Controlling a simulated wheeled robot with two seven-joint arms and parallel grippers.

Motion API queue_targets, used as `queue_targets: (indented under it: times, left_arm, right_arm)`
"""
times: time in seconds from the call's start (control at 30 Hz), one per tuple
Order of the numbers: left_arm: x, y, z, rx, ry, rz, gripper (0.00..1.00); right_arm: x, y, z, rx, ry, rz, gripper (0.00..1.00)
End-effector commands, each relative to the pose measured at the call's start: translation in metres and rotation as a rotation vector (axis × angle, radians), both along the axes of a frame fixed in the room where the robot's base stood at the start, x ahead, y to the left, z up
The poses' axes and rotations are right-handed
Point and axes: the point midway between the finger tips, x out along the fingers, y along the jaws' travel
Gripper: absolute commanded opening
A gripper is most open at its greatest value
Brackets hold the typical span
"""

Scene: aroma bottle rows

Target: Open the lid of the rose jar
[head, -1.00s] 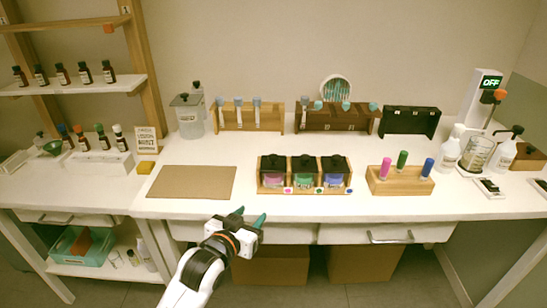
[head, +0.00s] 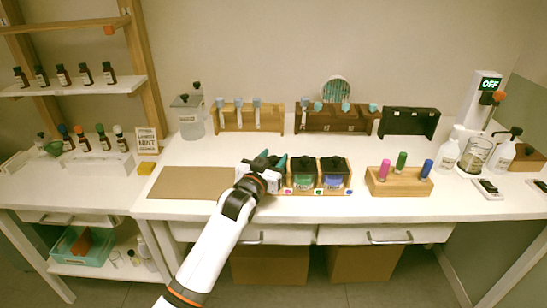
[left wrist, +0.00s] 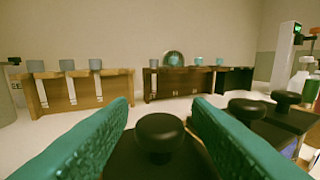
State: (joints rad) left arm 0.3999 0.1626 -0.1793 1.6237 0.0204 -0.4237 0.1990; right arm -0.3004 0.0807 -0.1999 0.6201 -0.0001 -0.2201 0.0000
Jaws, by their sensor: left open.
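Three jars with black lids stand in a wooden holder (head: 318,192) on the table: a green jar (head: 303,181), a blue jar (head: 333,182), and at the left end the rose jar, now mostly hidden behind my left gripper (head: 270,160). In the left wrist view, the round black knob (left wrist: 160,132) of the leftmost jar's lid lies between my two teal fingers (left wrist: 160,125). The fingers are open, one on each side of the knob, with a gap visible. The knobs of the other jars show to the right. My right gripper is not in view.
A brown mat (head: 190,183) lies left of the jars. A wooden block (head: 398,182) with pink, green and blue capped tubes stands at right. Wooden racks (head: 246,118) stand behind, with clear table between.

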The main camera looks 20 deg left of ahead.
Motion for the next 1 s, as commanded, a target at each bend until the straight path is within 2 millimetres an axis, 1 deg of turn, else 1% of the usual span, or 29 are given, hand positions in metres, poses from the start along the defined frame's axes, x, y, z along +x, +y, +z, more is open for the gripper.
queue_targets:
  times: [0.1, 0.33, 0.37, 0.6, 0.63, 0.87, 1.0]
  left_arm:
    - [0.005, -0.001, 0.000, 0.000, 0.001, 0.000, 0.45]
    - [0.005, -0.001, 0.000, 0.000, 0.001, 0.000, 0.45]
    - [0.005, -0.001, 0.000, 0.000, 0.001, 0.000, 0.43]
    - [0.005, -0.001, 0.000, 0.000, 0.001, 0.000, 0.04]
    - [0.005, -0.001, 0.000, 0.000, 0.001, 0.000, 0.00]
    - [0.005, -0.001, 0.001, -0.001, 0.006, 0.000, 0.00]
    - [0.006, 0.000, 0.006, -0.008, 0.033, 0.000, 0.00]
  right_arm:
    - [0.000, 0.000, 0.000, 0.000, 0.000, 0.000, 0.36]
    - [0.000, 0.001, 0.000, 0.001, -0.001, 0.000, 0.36]
    - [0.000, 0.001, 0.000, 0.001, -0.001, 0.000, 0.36]
    - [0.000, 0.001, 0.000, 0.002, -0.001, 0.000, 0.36]
    - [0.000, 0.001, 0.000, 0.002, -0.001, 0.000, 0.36]
    - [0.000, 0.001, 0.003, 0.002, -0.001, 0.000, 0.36]
    - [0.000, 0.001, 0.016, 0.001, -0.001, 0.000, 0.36]
